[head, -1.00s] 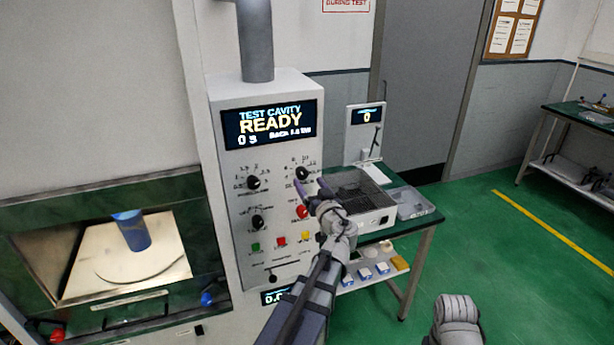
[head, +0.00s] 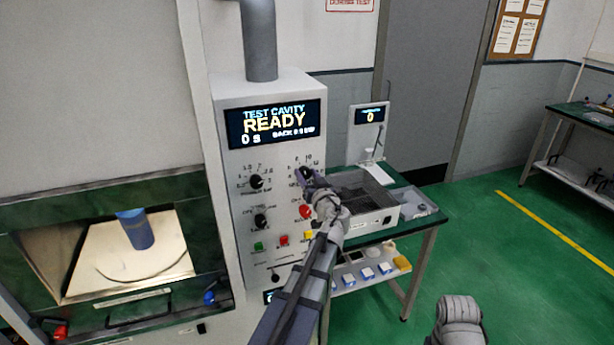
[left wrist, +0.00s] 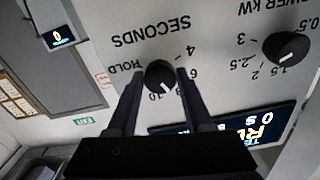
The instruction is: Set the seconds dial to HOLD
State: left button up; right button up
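The seconds dial (left wrist: 160,76) is a black round knob with a white mark, upside down in the left wrist view. HOLD is printed to its left and numbers 4, 6 and 10 around the right and below. The mark points down and right, between 10 and 6, away from HOLD. My left gripper (left wrist: 160,71) has its two fingers apart, one on each side of the knob, with slight gaps; contact cannot be told. In the head view the left gripper (head: 309,178) partly covers the dial. My right gripper is not visible; only part of my right arm shows.
The power dial (left wrist: 287,48) is beside the seconds dial. The display (head: 275,123) reads READY and 0 s. Below are a red knob (head: 305,211) and coloured buttons. A blue cup (head: 135,229) stands in the cavity at left. A bench (head: 425,222) with a tray is at right.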

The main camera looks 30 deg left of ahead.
pick_arm(q)
grip_shut()
